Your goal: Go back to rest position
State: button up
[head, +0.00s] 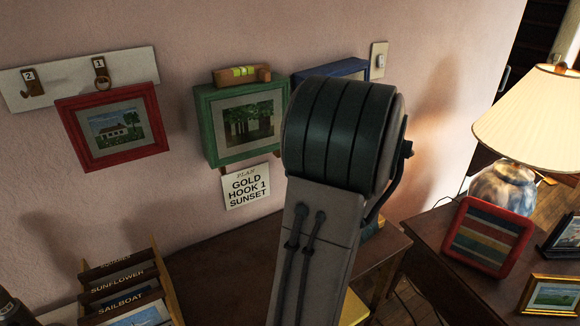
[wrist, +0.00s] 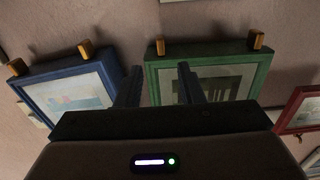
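My gripper (wrist: 159,76) shows in the wrist view with its two dark fingers apart and nothing between them. Beyond the fingers are the green frame (wrist: 210,58) and the blue frame (wrist: 75,88), with wall behind. The wrist view appears upside down. In the head view my raised arm fills the middle and my gripper is hidden behind it. The green frame (head: 204,128) holds a tree picture and has a level (head: 242,74) on its top. The blue frame (head: 330,71) is partly hidden by my arm.
A red frame (head: 112,126) hangs tilted below the hook board (head: 75,82). A sign (head: 246,187) is under the green frame. A labelled rack (head: 122,285) stands lower left. At right, a side table (head: 440,262) bears a lamp (head: 531,120), a striped red frame (head: 487,237) and a gold frame (head: 551,297).

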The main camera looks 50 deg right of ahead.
jog(key=shift+s+a, duration=0.25)
jog(key=shift+s, duration=0.4)
jog(key=shift+w, duration=0.1)
jog(key=w+a+r+g+p, duration=0.1)
jog(key=w+a+g+p, duration=0.1)
jog(key=w+a+g, duration=0.85)
jog(key=s+a+n+g+y, duration=0.1)
jog(key=s+a, duration=0.3)
jog(key=a, duration=0.4)
jog(key=s+a+n+g+y+p, duration=0.1)
jog(key=s+a+y, duration=0.1)
jog(key=s+a, duration=0.3)
jog(key=s+a+n+g+y+p, duration=0.1)
jog(key=s+a, duration=0.4)
jog(key=a, duration=0.7)
jog(key=shift+a+r+g+y, duration=0.25)
jog(key=shift+a+g+y, duration=0.2)
jog(key=shift+y, duration=0.35)
